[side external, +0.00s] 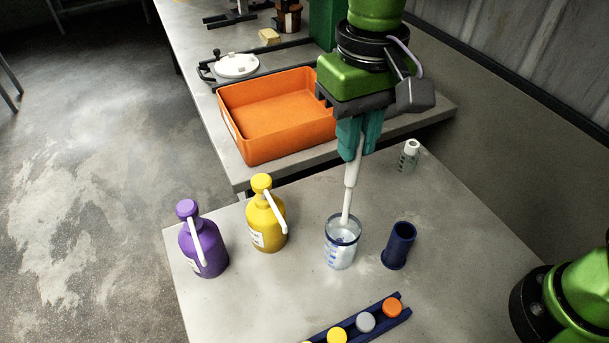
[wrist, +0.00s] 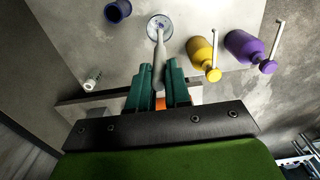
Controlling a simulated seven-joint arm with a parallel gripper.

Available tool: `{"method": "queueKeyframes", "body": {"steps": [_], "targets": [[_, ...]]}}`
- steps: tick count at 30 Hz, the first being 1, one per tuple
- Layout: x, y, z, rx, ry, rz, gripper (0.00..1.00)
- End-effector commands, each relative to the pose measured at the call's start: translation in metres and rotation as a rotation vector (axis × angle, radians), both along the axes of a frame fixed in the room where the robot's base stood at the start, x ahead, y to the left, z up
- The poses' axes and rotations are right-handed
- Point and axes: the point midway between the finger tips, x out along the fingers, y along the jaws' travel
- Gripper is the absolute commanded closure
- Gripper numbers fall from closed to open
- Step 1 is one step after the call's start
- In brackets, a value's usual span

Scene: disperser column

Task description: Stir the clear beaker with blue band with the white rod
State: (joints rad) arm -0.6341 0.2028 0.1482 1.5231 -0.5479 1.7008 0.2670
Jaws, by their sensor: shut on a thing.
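The clear beaker with blue band (side external: 341,252) stands upright on the near table, with pale liquid and blue markings showing. My gripper (side external: 356,150) is above it, with teal fingers shut on the white rod (side external: 351,180). The rod points down, slightly tilted, and its lower end is inside the beaker's mouth. Whether the tip touches the bottom is hidden. In the wrist view, the rod (wrist: 159,60) runs from between the fingers (wrist: 158,85) to the beaker (wrist: 160,24).
A dark blue cylinder (side external: 398,246) stands right of the beaker. A yellow bottle (side external: 265,222) and purple bottle (side external: 204,247) stand to its left. A blue rack (side external: 348,335) with colored caps lies in front. A small vial (side external: 409,155) and orange tray (side external: 288,143) are behind.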

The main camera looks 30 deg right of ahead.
Motion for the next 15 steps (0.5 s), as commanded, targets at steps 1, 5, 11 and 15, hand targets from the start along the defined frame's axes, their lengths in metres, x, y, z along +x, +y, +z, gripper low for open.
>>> {"method": "queueKeyframes", "body": {"steps": [1,5,11,15], "targets": [[0.000,0.000,-0.005,-0.002,0.001,0.001,1.00],[0.000,0.000,-0.015,-0.003,0.002,0.000,1.00],[0.000,0.000,-0.031,-0.002,0.002,0.000,1.00],[0.000,0.000,-0.043,-0.002,0.002,0.001,1.00]]}}
